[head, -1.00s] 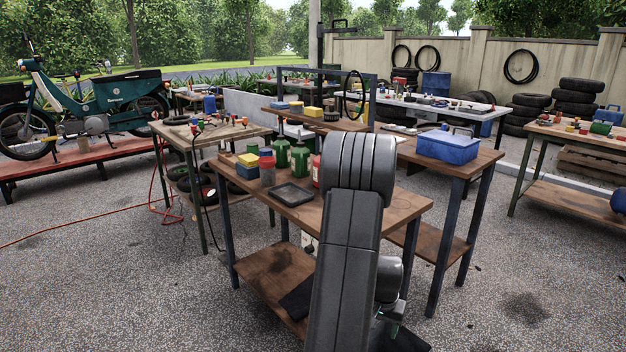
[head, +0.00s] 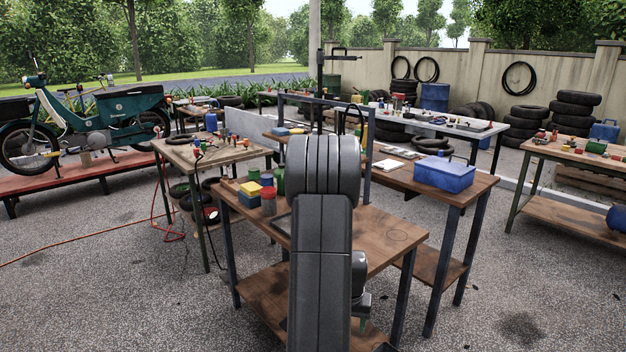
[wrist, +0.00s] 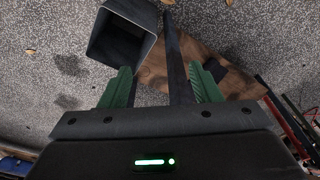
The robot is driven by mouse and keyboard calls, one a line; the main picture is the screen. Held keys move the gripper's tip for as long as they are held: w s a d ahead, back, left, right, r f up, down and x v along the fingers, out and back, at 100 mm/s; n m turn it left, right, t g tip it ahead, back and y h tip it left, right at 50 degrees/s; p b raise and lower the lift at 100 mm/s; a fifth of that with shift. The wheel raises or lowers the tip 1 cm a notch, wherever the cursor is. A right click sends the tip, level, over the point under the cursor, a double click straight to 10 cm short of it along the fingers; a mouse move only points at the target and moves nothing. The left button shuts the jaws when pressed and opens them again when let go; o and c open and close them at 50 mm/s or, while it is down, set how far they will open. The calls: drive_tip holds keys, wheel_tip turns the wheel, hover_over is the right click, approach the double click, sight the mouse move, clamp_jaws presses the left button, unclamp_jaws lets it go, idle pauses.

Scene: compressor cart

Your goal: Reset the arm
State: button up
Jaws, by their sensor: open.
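My arm stands nearly upright in the middle of the head view, in front of the near wooden bench (head: 385,240), and hides part of its top. In the wrist view my gripper (wrist: 162,80) is open, its two green fingers wide apart with nothing held between them. A dark bench leg (wrist: 176,60) shows in the gap beyond the fingers; whether it is touched I cannot tell. In the head view the gripper is mostly hidden behind my arm, with only a small bit of green low down.
A blue case (head: 444,173) sits on the bench behind. Gravel is open at left and right.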

drive_tip(key=w+a+r+n+p, duration=0.1)
drive_tip(key=a+r+p, duration=0.5)
drive_tip(key=r, duration=0.3)
drive_tip(key=shift+a+n+p, duration=0.3)
drive_tip(key=shift+n+p, duration=0.1)
drive_tip(key=shift+p, duration=0.05)
